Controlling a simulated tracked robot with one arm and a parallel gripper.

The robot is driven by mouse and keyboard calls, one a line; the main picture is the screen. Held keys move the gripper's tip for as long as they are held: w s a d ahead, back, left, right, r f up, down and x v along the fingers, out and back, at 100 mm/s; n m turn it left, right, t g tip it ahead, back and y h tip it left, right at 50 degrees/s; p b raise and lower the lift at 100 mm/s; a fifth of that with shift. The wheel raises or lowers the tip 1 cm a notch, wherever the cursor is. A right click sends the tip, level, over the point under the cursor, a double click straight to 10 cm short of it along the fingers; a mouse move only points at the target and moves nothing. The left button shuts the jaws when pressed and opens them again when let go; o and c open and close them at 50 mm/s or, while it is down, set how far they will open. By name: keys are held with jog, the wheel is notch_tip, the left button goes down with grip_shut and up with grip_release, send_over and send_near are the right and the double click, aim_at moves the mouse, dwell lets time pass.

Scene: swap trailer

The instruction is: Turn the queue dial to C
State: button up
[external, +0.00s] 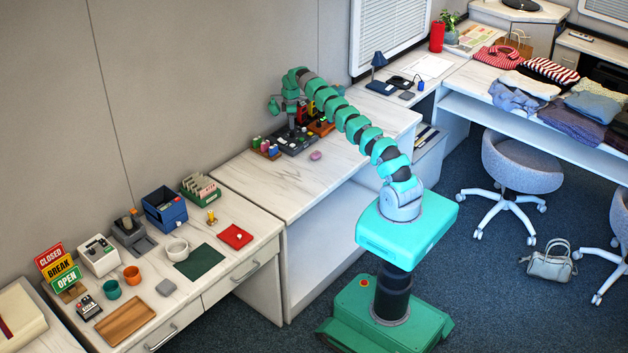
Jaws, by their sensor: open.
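My teal arm reaches from its base to the back counter. My gripper (283,108) is at the arm's far end, above a black tray-like panel (294,141) near the wall. It is small in this view; it is open and I see nothing held. I cannot make out any letters or a dial pointer. A small dark box with a pale front (88,307) on the left counter may be the queue dial, but it is too small to be sure. It stands far from my gripper.
The left counter holds a white box (98,256), a blue bin (165,211), a wooden tray (125,320), cups and OPEN/BREAK/CLOSED signs (61,268). Small bottles (266,147) stand left of the black panel. A pink lump (316,156) lies before it. The middle counter's front (290,185) is clear.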

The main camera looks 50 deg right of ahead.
aim_at(292, 132)
jog(key=shift+f, duration=2.9)
jog(key=c, duration=1)
